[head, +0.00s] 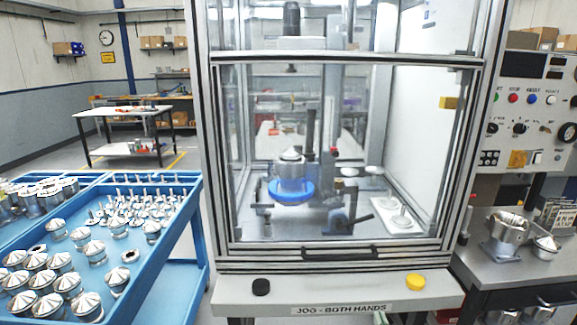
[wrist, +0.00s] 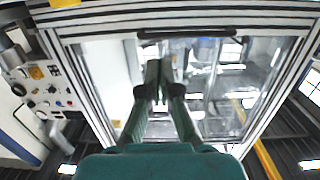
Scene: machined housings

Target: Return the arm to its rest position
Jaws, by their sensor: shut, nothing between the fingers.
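My gripper (wrist: 159,68) shows in the wrist view, with its two dark green fingers close together and nothing between them. It is in front of the glazed machine enclosure (wrist: 110,25), whose framed window fills most of that view. My arm and gripper do not show in the head view. There the enclosure (head: 453,160) stands in the centre with its front window down. Behind the glass, a metal housing (head: 291,165) sits on a blue round fixture (head: 291,190).
A blue cart (head: 165,262) with many metal housings stands at the left. A shelf with a black button (head: 261,287) and a yellow button (head: 415,284) juts out below the window. A control panel (head: 535,110) and a grey bench (head: 500,270) are at the right.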

